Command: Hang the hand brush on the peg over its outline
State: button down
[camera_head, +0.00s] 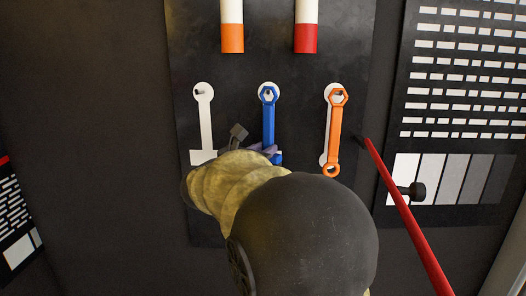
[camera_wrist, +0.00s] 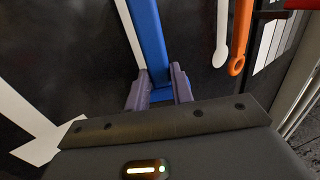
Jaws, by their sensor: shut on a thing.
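A long blue tool (camera_head: 268,118) with a ring head hangs upright at the middle peg, over a white outline that shows around its ring. Bristles are not visible, so I cannot tell for sure that it is the hand brush. My gripper (camera_wrist: 160,92) has its purple fingers on both sides of the tool's lower end, which also shows in the wrist view (camera_wrist: 149,35). In the head view, my arm hides most of the gripper. To the left, a bare white outline (camera_head: 206,122) with a wide foot has an empty peg (camera_head: 199,92) at its top.
An orange tool (camera_head: 335,128) hangs on the right peg, slightly off its white outline. A red rod (camera_head: 405,215) slants across the right side. Orange-ended (camera_head: 232,38) and red-ended (camera_head: 306,38) white tubes are above. A dark knob (camera_head: 417,191) sticks out from the right panel.

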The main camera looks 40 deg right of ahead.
jog(key=c, duration=1.1)
grip_release()
jog(key=shift+c, duration=0.2)
jog(key=shift+a, duration=0.1)
jog(key=b+v, duration=0.6)
jog(key=v, duration=1.1)
jog(key=shift+a+f, duration=0.1)
